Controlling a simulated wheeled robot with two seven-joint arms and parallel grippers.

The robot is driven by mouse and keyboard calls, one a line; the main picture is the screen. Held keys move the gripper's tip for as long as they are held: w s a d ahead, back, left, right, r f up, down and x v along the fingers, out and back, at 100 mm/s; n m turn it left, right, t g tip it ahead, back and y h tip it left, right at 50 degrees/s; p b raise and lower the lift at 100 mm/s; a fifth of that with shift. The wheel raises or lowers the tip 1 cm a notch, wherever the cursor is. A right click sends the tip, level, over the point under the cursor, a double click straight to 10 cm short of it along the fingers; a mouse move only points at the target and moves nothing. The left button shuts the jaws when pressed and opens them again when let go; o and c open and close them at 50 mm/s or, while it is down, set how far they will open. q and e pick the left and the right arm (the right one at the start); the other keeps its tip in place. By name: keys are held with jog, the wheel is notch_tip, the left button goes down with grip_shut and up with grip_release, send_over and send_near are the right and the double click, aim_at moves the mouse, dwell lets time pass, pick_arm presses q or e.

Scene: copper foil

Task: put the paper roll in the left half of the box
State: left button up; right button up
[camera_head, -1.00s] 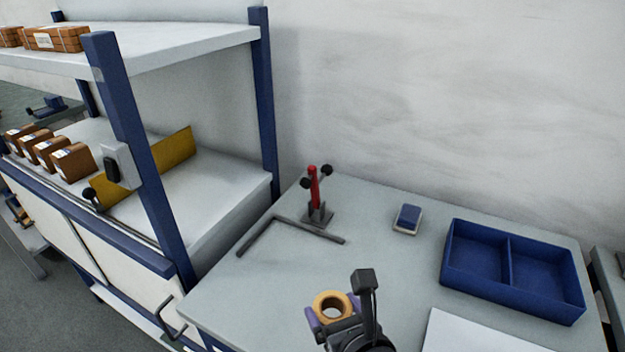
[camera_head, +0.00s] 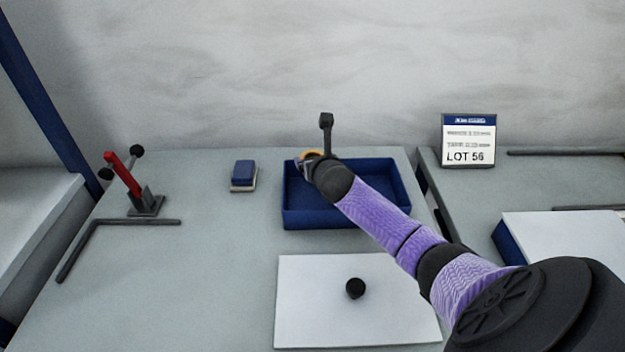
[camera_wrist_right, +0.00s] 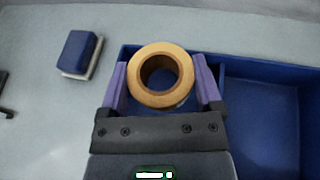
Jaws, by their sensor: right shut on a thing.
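The paper roll (camera_wrist_right: 160,74), a tan ring with a hollow core, sits between the two purple fingers of my right gripper (camera_wrist_right: 161,85) in the right wrist view. The gripper is shut on it. In the head view the right gripper (camera_head: 308,163) is over the left part of the blue box (camera_head: 340,220), and only a sliver of the roll (camera_head: 313,154) shows. The wrist view shows the box (camera_wrist_right: 265,70) with its divider to the right of the roll, so the roll is over the left half. Its height above the box floor is hard to tell. My left gripper is not in view.
A blue-topped block (camera_head: 243,174) lies left of the box. A red-handled clamp (camera_head: 125,175) and a dark L-shaped bar (camera_head: 100,232) are at far left. A white sheet (camera_head: 310,300) with a black knob (camera_head: 355,288) lies in front. A LOT 56 sign (camera_head: 468,141) stands at right.

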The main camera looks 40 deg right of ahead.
notch_tip(320, 180, down, 4)
jog(key=shift+f+b, duration=0.2)
jog(key=shift+b, duration=0.75)
jog(key=shift+r, duration=0.25)
jog(key=shift+f, duration=0.65)
jog(key=o, duration=1)
jog(key=shift+r, duration=0.15)
